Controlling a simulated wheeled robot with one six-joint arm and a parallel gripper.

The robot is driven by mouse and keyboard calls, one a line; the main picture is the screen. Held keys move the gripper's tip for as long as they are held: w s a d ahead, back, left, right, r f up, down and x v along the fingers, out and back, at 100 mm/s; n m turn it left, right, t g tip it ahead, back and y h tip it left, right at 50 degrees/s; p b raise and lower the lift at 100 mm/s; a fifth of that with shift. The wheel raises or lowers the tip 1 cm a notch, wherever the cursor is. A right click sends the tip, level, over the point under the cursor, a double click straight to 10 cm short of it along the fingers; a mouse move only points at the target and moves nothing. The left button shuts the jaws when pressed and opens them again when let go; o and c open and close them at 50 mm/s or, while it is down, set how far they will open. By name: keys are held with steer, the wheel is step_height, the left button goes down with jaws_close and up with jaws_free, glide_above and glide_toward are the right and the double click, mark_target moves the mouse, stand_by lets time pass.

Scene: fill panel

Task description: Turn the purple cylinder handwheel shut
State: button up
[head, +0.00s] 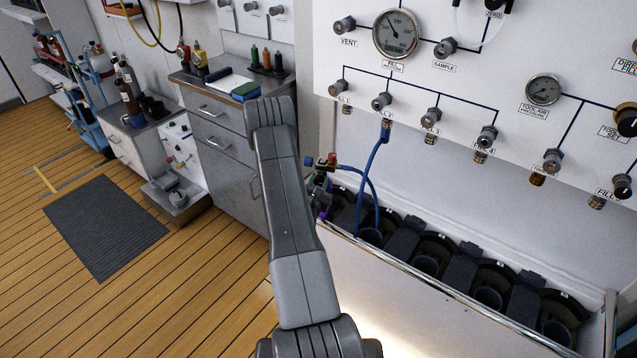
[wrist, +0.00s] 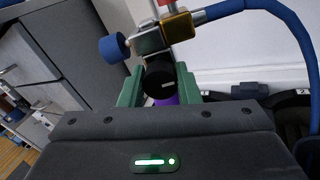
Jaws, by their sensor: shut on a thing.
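The purple cylinder (wrist: 166,99) is mostly hidden in the wrist view, with a purple strip showing below a black round handwheel (wrist: 158,82). A little purple also shows in the head view (head: 325,213). My gripper (wrist: 159,87) has a green finger on each side of the handwheel and is shut on it. A metal and brass valve fitting (wrist: 162,36) stands just beyond, with a blue knob (wrist: 114,47) on its left and a red part on top. In the head view my arm hides much of the gripper.
A blue hose (head: 371,165) runs from the fitting area up to the white gauge panel (head: 460,60). Several dark round cylinder bays (head: 430,243) line the trough on the right. Grey drawers (head: 228,150) stand left of my arm. The wooden floor (head: 185,280) is open at left.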

steer(key=shift+f+m+b, duration=0.15)
steer(key=shift+m+b, duration=0.15)
steer(key=shift+b, duration=0.3)
